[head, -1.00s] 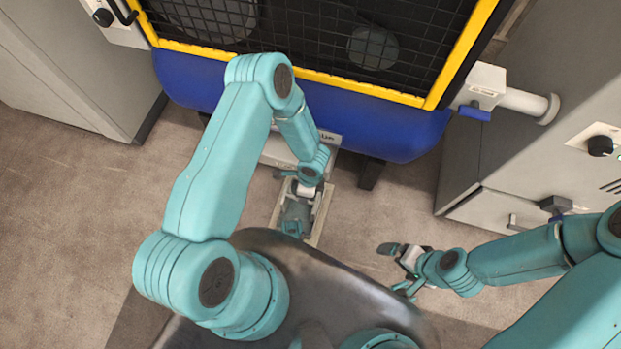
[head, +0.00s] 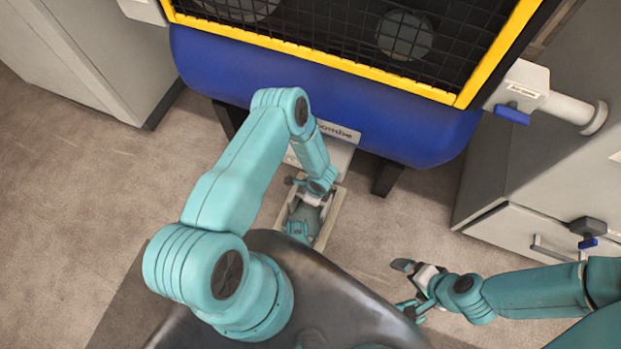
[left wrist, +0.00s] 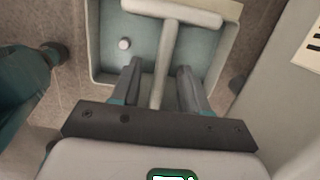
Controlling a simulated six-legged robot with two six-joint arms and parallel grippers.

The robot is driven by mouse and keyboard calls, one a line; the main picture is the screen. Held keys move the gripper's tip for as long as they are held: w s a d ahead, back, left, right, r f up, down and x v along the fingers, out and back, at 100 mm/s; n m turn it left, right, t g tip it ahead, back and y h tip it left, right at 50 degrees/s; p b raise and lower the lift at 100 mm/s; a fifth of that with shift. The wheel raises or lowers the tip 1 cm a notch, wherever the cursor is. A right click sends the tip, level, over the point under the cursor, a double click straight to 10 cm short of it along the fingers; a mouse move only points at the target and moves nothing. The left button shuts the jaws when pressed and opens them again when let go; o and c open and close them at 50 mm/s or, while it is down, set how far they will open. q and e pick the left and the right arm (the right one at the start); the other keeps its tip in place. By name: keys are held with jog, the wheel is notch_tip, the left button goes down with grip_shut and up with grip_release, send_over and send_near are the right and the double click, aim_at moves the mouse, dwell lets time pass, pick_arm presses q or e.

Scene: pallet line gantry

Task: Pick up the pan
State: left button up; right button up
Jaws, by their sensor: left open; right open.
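The pan shows in the left wrist view (left wrist: 95,50) as a shallow rectangular pale tray with a grey-green floor, a T-shaped bar handle and a small round knob. In the head view the pan (head: 333,216) lies below the blue machine, partly hidden by my left gripper. My left gripper (head: 306,214) is open over the pan. In the left wrist view its fingers (left wrist: 159,80) stand apart on either side of the handle's stem; I cannot tell whether they touch it. My right gripper (head: 402,284) is open and empty, right of the pan.
A blue machine (head: 420,140) with a yellow-framed mesh guard stands just beyond the pan on dark legs. Grey cabinets stand at left (head: 90,50) and right (head: 545,190). Bare floor (head: 90,205) is clear on the left.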

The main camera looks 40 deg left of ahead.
pick_arm(q)
jog(key=f, duration=0.1)
jog(key=f+b, duration=0.1)
jog(key=f, duration=0.1)
jog(key=f+b, duration=0.1)
jog(key=shift+s+a+f, duration=0.1)
jog(key=shift+a+f, duration=0.1)
jog(key=shift+a, duration=0.2)
jog(key=shift+r, duration=0.1)
grip_shut()
